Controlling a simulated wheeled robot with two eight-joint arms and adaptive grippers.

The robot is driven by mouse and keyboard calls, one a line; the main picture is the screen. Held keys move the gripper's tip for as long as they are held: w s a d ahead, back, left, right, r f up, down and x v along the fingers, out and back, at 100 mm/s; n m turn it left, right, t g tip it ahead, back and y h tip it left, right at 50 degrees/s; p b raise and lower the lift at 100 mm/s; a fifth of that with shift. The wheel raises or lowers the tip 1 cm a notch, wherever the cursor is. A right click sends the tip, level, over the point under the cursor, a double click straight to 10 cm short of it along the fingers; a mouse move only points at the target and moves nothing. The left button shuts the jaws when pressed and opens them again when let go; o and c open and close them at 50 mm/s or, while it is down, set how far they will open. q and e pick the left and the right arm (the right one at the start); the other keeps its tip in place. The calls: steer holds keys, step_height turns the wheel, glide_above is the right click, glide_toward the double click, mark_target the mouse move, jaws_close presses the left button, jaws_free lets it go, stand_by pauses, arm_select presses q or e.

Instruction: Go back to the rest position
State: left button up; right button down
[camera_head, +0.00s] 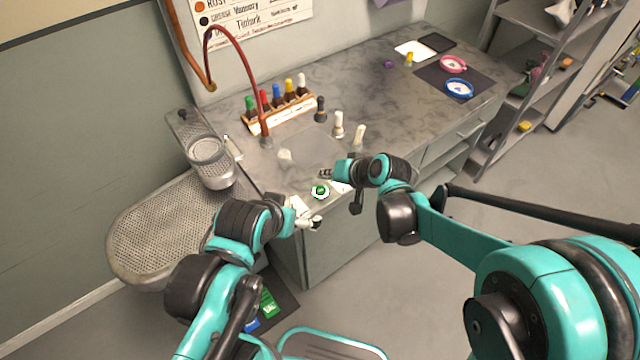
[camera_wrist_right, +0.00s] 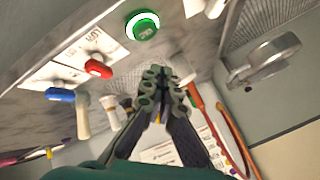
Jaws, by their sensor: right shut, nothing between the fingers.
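My right gripper (camera_head: 327,173) hangs over the front edge of the grey counter, just above a round green button with a white rim (camera_head: 320,191). Its fingers are together and empty; they also show in the right wrist view (camera_wrist_right: 166,82), where the green button (camera_wrist_right: 143,25) lies apart from them. My left gripper (camera_head: 312,222) is low at the counter's front left corner, left of and below the button. Its fingers are too small to tell whether they are open or shut.
The counter (camera_head: 345,80) carries a rack of coloured bottles (camera_head: 282,117), several loose pale and dark bottles, and pink (camera_head: 453,64) and blue (camera_head: 459,88) round items. A curved red hose (camera_head: 245,42) rises at the back. A perforated board (camera_head: 150,235) juts out left. Floor is clear at right.

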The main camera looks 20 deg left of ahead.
steer(key=shift+r, duration=0.2)
stand_by(0.3)
steer(key=s+d+r+m+h, duration=0.1)
steer(key=s+d, duration=0.4)
steer(key=d, duration=0.5)
steer(key=s+d+r+t+h, duration=0.1)
steer(key=s+d+h, duration=0.3)
steer(key=d, duration=0.7)
steer(key=s+d+r+m+t+h, duration=0.1)
steer(key=s+d+r+h, duration=0.1)
steer(key=s+d, duration=0.6)
steer(key=shift+d+r+m+h, duration=0.35)
steer(key=shift+d+r, duration=0.25)
steer(key=shift+d, duration=0.6)
